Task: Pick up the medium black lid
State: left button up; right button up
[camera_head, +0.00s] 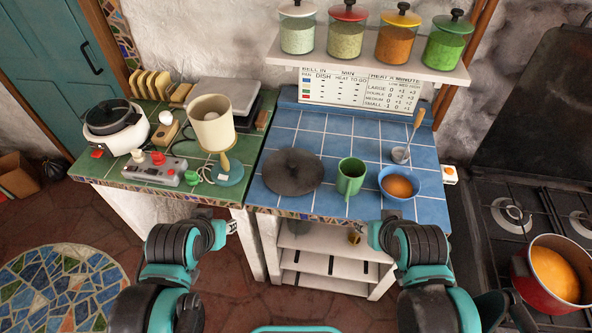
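A round black lid (292,174) with a knob lies on the blue tiled counter (330,122), left of a green mug (350,178). My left gripper (231,227) is below and left of the lid, in front of the counter's front edge and apart from the lid. My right gripper (376,229) is below and right of the lid, also near the front edge. Neither gripper touches the lid. The fingers of both are too small and hidden to read their opening.
An orange-filled blue bowl (398,184) stands right of the mug. A lamp (213,125), switch box (155,169) and rice cooker (113,127) stand on the green counter at left. A jar shelf (370,62) hangs behind. A stove (530,205) with a red pot (553,273) is at right.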

aim_at(290, 171)
jog(key=z, duration=2.35)
jog(key=k+j+u, duration=0.1)
jog(key=j, duration=0.2)
jog(key=k+j+u, duration=0.2)
jog(key=k+j, duration=0.15)
jog(key=j, duration=0.25)
jog(key=k+j+u, duration=0.1)
jog(key=j, duration=0.25)
